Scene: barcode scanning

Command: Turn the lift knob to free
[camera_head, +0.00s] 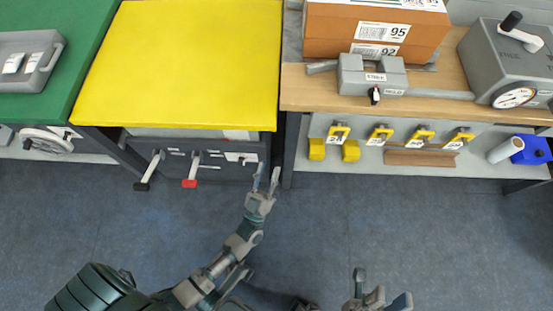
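A dark panel (205,172) sits under the yellow tabletop (190,60). I cannot tell which control is the lift knob. My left gripper (265,180) is open and empty, just right of the panel's lower right. My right gripper (382,290) is open and empty, low over the floor.
The wooden bench (300,88) at right holds an orange-brown box (340,25) and a grey gauge machine with a crank (505,65). Yellow-handled items and a blue object (533,149) are on its lower shelf. A green table (85,40) stands left. The blue floor (420,225) is clear.

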